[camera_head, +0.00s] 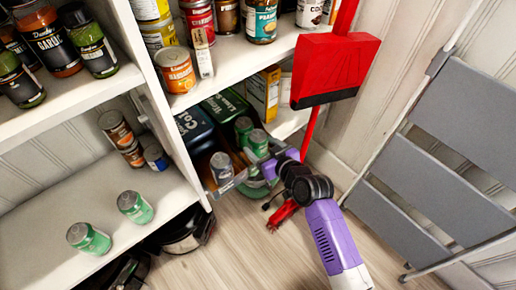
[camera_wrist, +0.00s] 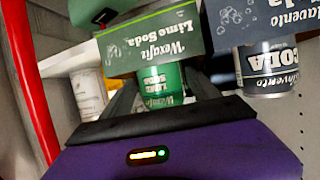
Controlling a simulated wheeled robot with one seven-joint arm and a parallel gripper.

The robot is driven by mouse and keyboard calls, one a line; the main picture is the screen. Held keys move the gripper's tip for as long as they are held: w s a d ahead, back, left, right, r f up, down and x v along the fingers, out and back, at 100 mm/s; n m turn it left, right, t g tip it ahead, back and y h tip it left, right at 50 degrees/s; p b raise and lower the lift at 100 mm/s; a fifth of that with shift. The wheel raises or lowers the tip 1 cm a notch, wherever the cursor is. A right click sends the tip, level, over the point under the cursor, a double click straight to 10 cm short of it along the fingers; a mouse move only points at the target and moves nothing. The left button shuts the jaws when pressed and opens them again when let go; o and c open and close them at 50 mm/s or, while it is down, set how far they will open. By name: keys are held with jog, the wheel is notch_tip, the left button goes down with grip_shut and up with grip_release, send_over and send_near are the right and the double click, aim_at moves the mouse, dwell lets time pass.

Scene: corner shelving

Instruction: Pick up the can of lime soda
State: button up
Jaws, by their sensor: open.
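My gripper (camera_head: 246,172) reaches into the lower shelf by the drink boxes in the head view. In the wrist view my gripper (camera_wrist: 164,88) is open, with dark fingers on either side of a green lime soda can (camera_wrist: 163,78).
A dark cola can (camera_wrist: 268,72) is close on the right in the wrist view; a cola can (camera_head: 221,166) also stands left of my gripper. Two green cans (camera_head: 135,206) stand on the left shelf.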

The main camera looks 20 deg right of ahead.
jog(key=shift+x, duration=1.15)
jog(key=c, duration=1.3)
grip_shut()
jog(key=shift+r, duration=0.15)
